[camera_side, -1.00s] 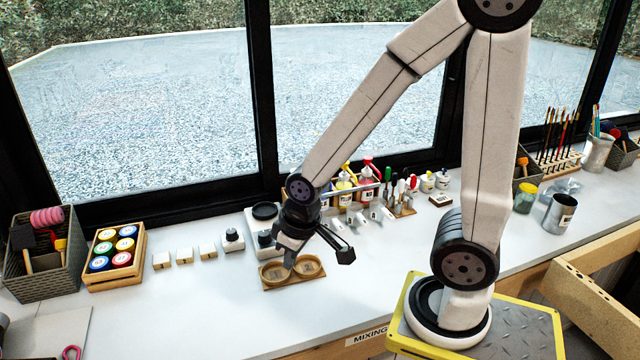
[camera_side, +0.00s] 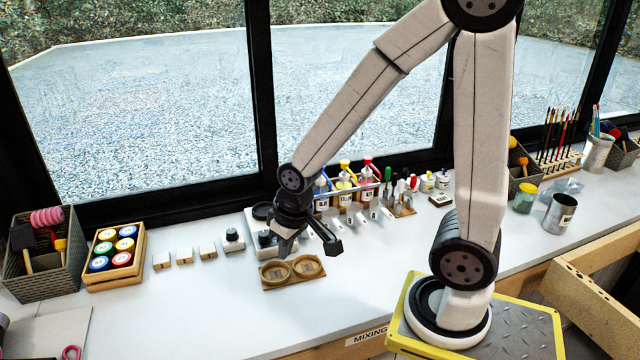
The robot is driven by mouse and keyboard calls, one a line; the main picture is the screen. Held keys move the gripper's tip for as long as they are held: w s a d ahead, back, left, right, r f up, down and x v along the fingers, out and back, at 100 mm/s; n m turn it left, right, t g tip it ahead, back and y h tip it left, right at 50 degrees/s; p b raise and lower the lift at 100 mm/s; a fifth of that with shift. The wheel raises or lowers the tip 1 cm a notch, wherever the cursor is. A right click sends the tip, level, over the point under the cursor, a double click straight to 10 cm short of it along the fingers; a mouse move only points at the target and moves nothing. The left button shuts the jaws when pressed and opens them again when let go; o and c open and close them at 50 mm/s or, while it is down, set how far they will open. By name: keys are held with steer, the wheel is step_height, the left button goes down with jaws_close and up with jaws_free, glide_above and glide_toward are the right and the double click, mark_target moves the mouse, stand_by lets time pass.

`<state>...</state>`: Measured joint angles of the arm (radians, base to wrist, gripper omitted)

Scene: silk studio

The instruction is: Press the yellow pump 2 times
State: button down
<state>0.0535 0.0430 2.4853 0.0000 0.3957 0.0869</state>
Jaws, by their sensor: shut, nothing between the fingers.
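The yellow pump (camera_side: 345,165) tops a bottle in the rack along the window side of the bench, between the blue pump (camera_side: 322,179) and the red pump (camera_side: 368,162). It stands upright and apart from my gripper.
A black-and-white scale-like device (camera_side: 262,210) stands behind my gripper. Small labelled blocks (camera_side: 184,256) and a paint-jar box (camera_side: 142,253) lie left. Pens in a stand (camera_side: 403,208) are right of the pumps.

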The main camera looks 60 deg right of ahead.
steer(key=w+d+r+m+g, duration=0.1)
steer(key=w+d+m, duration=0.5)
steer(key=d, duration=0.4)
steer(key=w+d+r+m+g, duration=0.1)
steer(key=w+d+r+m, duration=0.15)
steer(key=d+m, duration=0.6)
steer(key=s+d+m, duration=0.1)
steer(key=d+m, duration=0.2)
steer(key=d, duration=0.4)
steer(key=s+d+m, duration=0.2)
steer(key=d+m, duration=0.2)
steer(key=d, duration=0.4)
steer(key=s+d+m, duration=0.1)
steer(key=d+m, duration=0.3)
steer(key=d, duration=0.4)
steer(key=shift+s+r+g, duration=0.1)
steer(key=shift+s+g, duration=0.1)
steer(key=shift+g, duration=0.1)
